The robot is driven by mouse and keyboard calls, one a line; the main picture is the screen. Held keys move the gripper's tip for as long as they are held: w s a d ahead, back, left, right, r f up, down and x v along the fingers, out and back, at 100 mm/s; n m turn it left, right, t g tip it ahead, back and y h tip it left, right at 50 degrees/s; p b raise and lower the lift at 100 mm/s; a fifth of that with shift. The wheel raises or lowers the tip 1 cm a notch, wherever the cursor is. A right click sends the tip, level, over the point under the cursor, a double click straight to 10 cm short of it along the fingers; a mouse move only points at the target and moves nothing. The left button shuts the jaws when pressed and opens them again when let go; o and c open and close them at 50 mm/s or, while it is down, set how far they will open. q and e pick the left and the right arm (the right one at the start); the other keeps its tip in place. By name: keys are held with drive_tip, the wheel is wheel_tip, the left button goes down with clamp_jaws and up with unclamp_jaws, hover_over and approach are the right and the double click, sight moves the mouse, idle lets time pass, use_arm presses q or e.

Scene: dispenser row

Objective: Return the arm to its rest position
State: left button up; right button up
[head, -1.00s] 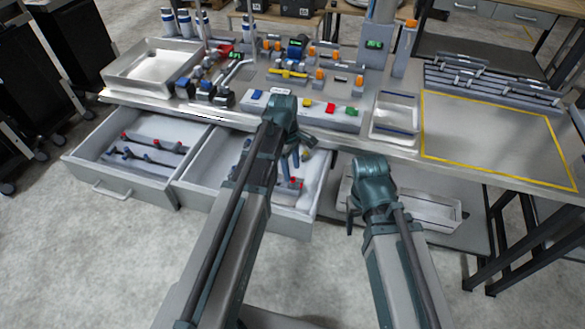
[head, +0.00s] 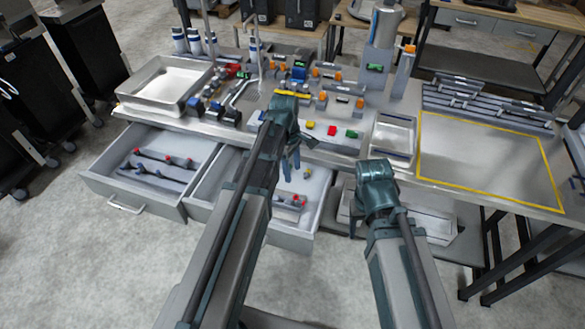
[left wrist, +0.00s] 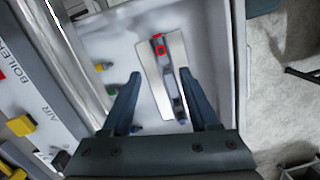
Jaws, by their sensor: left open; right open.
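My left gripper (head: 292,158) hangs over the open right drawer (head: 275,237) in the head view. In the left wrist view its two fingers (left wrist: 160,88) stand apart with nothing held between them. Below them in the drawer lies a pale holder (left wrist: 150,82) with a dark tool and red parts; I cannot see that the fingers touch it. My right gripper (head: 357,214) points down in front of the bench, mostly hidden behind its own wrist, and is open. No object shows in it.
The open left drawer (head: 118,203) holds tools with red parts. Above the drawers, the bench carries a metal tray (head: 133,98), a row of coloured buttons (head: 331,131), a small bin (head: 396,138) and a yellow-outlined area (head: 485,150) that is clear. Grey floor lies in front.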

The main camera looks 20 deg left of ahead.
use_arm(q)
drive_tip(key=s+d+m+y, duration=0.2)
drive_tip(key=s+d+m, duration=1)
drive_tip(key=m, duration=0.7)
drive_tip(key=s, duration=0.3)
